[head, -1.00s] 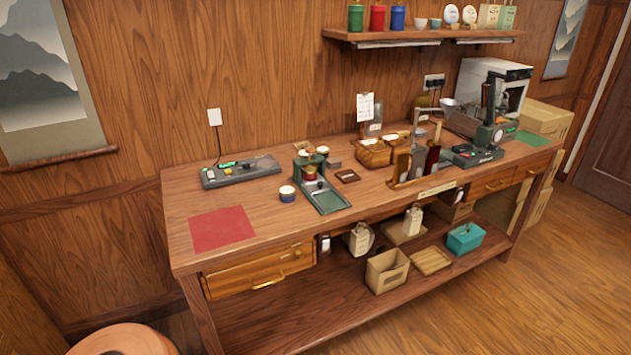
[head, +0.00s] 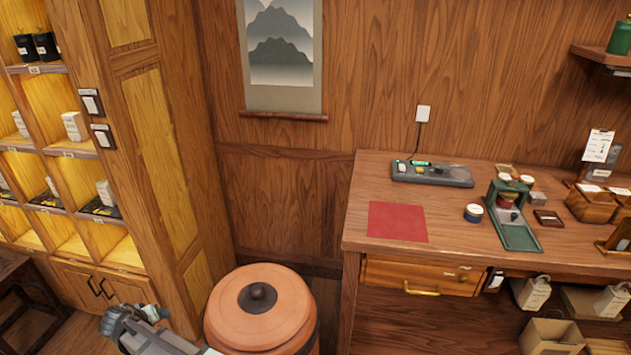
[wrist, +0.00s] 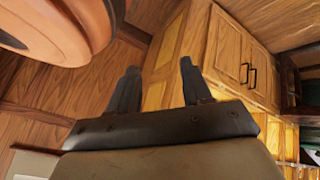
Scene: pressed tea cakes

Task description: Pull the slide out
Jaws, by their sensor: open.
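A small green press-like device (head: 494,197) stands on the workbench in the head view. Its flat green slide (head: 519,237) reaches toward the bench's front edge. A reddish-brown round thing (head: 508,199) sits in the device; how far the slide is drawn is too small to tell. My gripper (head: 128,318) is at the lower left of the head view, well away from the device and left of the bench. In the wrist view my gripper (wrist: 160,86) shows two fingers spread apart with nothing between them. The device is not in the wrist view.
A large round orange-brown jar (head: 260,308) with a dark knob stands between my gripper and the workbench (head: 455,225). A lit shelf cabinet (head: 70,185) is on the left. A red mat (head: 397,221) lies further left.

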